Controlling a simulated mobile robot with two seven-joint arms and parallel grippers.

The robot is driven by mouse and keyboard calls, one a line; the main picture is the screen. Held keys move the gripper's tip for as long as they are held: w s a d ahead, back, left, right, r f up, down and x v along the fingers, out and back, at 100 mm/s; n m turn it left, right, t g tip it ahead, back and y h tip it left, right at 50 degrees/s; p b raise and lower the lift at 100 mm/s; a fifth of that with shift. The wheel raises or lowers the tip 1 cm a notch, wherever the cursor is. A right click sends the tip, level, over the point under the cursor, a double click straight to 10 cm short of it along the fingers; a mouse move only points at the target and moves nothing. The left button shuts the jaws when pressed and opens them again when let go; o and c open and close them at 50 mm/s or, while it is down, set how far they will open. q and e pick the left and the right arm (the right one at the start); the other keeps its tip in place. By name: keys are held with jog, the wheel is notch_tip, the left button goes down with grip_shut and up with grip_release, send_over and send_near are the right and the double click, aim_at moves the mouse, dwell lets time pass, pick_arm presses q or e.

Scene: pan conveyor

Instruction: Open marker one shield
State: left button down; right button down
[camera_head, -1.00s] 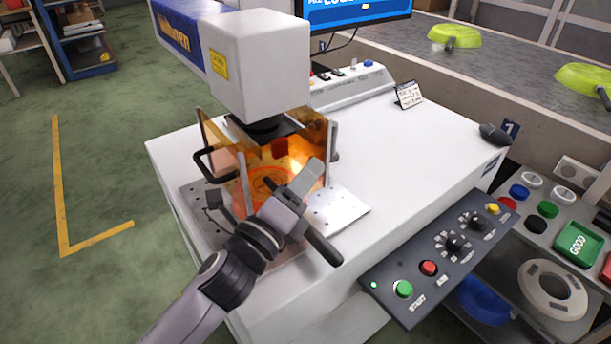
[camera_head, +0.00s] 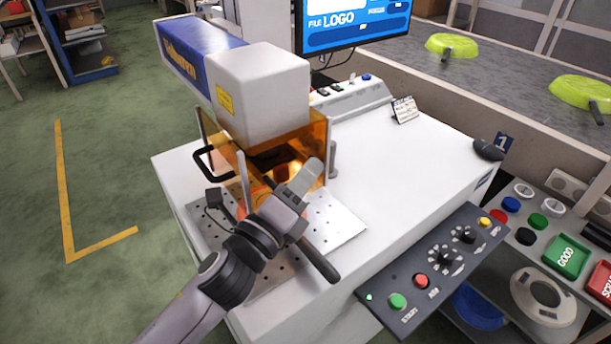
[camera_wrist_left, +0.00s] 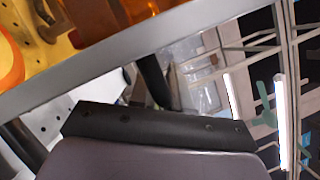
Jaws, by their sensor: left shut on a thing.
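The marker one shield (camera_head: 314,132) is a see-through orange guard under the white marking head (camera_head: 262,88). It sits high around the head, with its lower edge above the perforated metal plate (camera_head: 335,222). A black handle (camera_head: 207,163) shows on its left side. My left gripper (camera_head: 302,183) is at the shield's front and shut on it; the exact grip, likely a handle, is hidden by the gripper. In the left wrist view, a dark finger (camera_wrist_left: 155,128) lies beside a grey bar, with orange panel (camera_wrist_left: 115,15) at upper left. My right gripper is not in view.
A control panel (camera_head: 430,270) with buttons and knobs stands at front right. The white machine top (camera_head: 400,160) is mostly clear. Green pans (camera_head: 452,45) lie on the conveyor behind; a monitor (camera_head: 352,22) stands at the back.

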aim_at(259, 158)
pick_arm(q)
notch_tip(259, 158, up, 6)
jog(key=p, duration=0.4)
jog(key=shift+r+p, duration=0.1)
jog(key=shift+p, duration=0.2)
jog(key=c, duration=1.4)
grip_release()
jog(key=shift+f, duration=0.2)
jog(key=shift+c, duration=0.2)
jog(key=b+v, duration=0.1)
jog(key=v, duration=0.6)
jog(key=shift+a, duration=0.1)
jog(key=shift+s, duration=0.1)
